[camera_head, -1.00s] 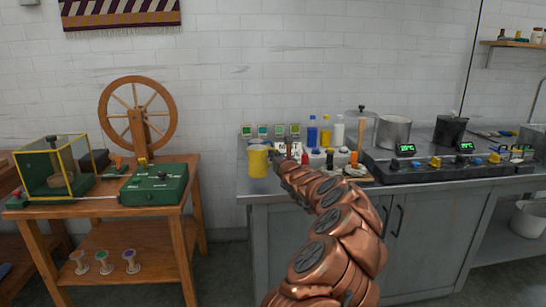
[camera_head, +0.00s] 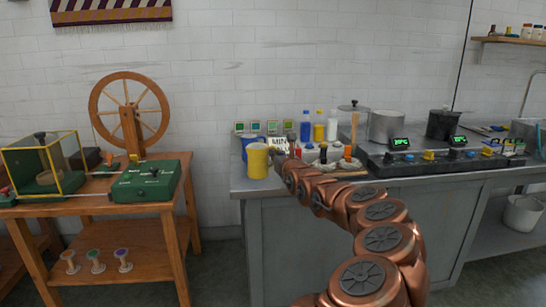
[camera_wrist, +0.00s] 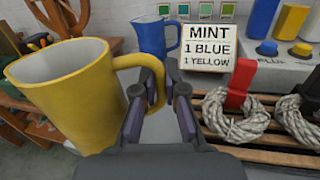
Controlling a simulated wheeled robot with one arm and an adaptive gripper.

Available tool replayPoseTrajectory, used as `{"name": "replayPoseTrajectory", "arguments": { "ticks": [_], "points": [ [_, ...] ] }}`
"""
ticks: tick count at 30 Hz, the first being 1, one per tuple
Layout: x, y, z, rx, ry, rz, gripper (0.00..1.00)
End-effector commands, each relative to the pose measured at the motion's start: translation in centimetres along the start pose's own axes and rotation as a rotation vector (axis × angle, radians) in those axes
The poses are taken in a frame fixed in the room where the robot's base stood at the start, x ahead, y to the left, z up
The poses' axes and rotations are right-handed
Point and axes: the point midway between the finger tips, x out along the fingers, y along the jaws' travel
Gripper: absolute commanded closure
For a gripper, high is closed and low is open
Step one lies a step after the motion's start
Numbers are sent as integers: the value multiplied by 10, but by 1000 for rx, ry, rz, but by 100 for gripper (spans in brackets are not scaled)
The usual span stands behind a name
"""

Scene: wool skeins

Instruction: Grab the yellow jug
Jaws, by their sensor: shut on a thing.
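The yellow jug (camera_head: 257,161) is upright at the left end of the grey counter in the head view. In the wrist view the yellow jug (camera_wrist: 75,95) fills the left side, its open mouth toward the top. My gripper (camera_head: 278,154) is to the right of the jug. In the wrist view my gripper (camera_wrist: 165,88) has its fingers on both sides of the jug's handle (camera_wrist: 160,90) and is shut on it. I cannot tell whether the jug's base touches the counter.
A blue jug (camera_wrist: 152,38) stands behind, beside a "MINT 1 BLUE 1 YELLOW" card (camera_wrist: 208,47). Grey skeins (camera_wrist: 235,122) lie on a wooden rack at right. The spinning-wheel table (camera_head: 95,208) is left, across a floor gap.

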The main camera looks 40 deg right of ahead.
Motion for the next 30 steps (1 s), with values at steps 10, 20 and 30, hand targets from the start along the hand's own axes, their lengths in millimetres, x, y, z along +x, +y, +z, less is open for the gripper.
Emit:
{"name": "replayPoseTrajectory", "arguments": {
  "ticks": [10, 20, 30],
  "points": [
    [-33, -4, 4, 1, -3, -1, 100],
    [-53, -4, 6, -1, -2, 0, 100],
    [-65, -6, 8, -1, -3, 0, 100]
  ]
}}
